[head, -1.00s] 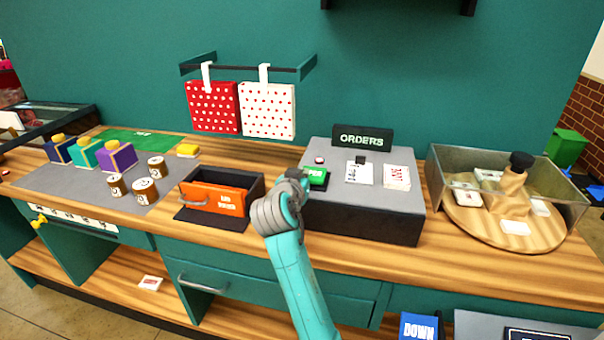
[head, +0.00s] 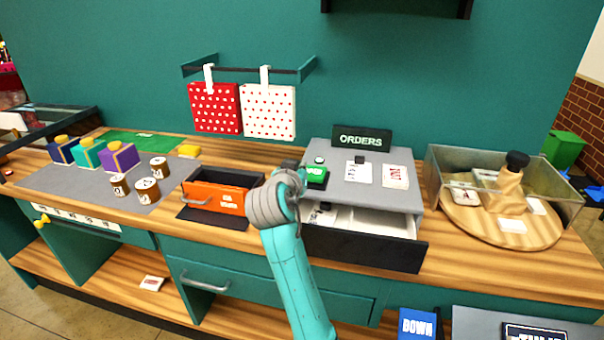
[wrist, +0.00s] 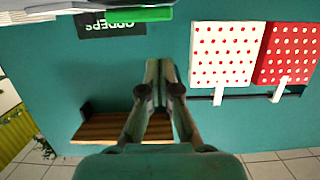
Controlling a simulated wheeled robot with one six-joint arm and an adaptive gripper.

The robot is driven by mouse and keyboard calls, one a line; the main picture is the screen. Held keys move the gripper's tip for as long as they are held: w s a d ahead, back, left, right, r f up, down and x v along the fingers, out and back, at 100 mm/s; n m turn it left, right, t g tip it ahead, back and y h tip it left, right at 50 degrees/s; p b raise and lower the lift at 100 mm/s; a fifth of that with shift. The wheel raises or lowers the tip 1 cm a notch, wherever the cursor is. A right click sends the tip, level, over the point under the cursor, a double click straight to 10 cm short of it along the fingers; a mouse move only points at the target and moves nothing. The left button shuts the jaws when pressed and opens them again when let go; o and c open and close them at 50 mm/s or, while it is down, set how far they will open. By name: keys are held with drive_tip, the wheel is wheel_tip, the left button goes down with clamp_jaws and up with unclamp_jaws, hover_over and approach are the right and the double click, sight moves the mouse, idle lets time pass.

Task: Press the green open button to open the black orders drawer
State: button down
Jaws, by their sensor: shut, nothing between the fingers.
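The green open button (head: 316,174) is on the left of the grey top of the orders box (head: 345,180), below the black ORDERS sign (head: 362,137). The black orders drawer (head: 370,248) stands pulled out at the front, its pale inside and some cards showing. My gripper (head: 290,165) is just left of the button, partly hidden by my wrist; I cannot tell whether it touches. In the wrist view, which is upside down, my gripper (wrist: 165,65) has its fingers together and empty. The green button's edge (wrist: 140,15) shows above the fingertips there.
An orange-fronted bin (head: 214,198) stands left of my arm. A glass-walled case with a round wooden turntable (head: 470,228) is at the right. Red and white dotted bags (head: 268,110) hang behind. The open drawer juts over the counter's front.

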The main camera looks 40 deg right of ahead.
drive_tip(key=v, duration=0.7)
drive_tip(key=shift+r, duration=0.2)
drive_tip(key=shift+s, duration=0.1)
idle(0.8)
